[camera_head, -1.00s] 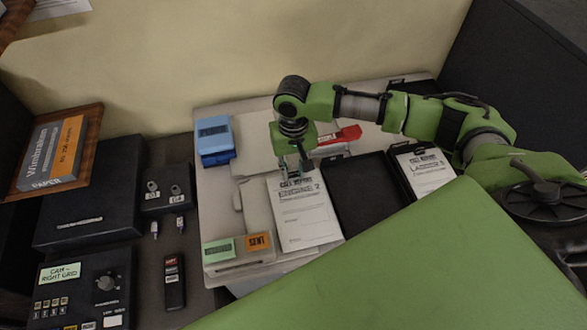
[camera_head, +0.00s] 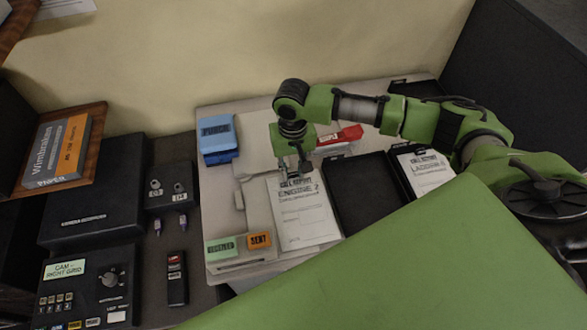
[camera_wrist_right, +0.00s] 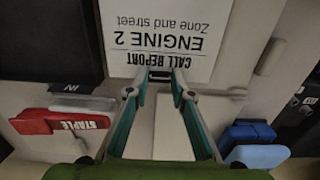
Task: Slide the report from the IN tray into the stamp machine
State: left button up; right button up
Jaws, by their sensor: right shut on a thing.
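The report (camera_head: 303,220), a white sheet headed CALL REPORT ENGINE 2, lies beside the black IN tray (camera_head: 362,192), over the right part of the beige stamp machine (camera_head: 256,200). The machine has a green RECEIVED label and an orange SENT label at its front. My right gripper (camera_head: 293,172) is shut on the report's far edge. In the right wrist view, the fingertips (camera_wrist_right: 160,75) meet at the headed edge of the report (camera_wrist_right: 165,30). The IN tray looks empty where visible. My left gripper is not in view.
A second tray with a LADDER 1 report (camera_head: 425,170) stands right of the IN tray. A red stapler (camera_head: 338,137) lies behind the trays. A blue box (camera_head: 217,140) stands at the back left. My green body part covers the lower right.

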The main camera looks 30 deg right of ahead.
aim_at(268, 182)
jog(key=shift+a, duration=0.15)
jog(key=shift+w+a+p, duration=0.25)
jog(key=shift+a+p, duration=0.15)
jog(key=shift+a, duration=0.6)
jog(key=shift+w+a+p, duration=0.25)
jog(key=shift+a+p, duration=0.1)
jog(key=shift+a, duration=0.6)
jog(key=shift+w+a, duration=0.1)
jog(key=shift+a, duration=0.2)
jog(key=shift+a+p, duration=0.3)
jog(key=shift+w+a, duration=0.15)
jog(key=shift+a, duration=0.2)
jog(key=shift+a+p, duration=0.1)
jog(key=shift+p, duration=0.25)
jog(key=shift+w+a+p, duration=0.1)
jog(key=shift+a+p, duration=0.15)
jog(key=shift+p, duration=0.05)
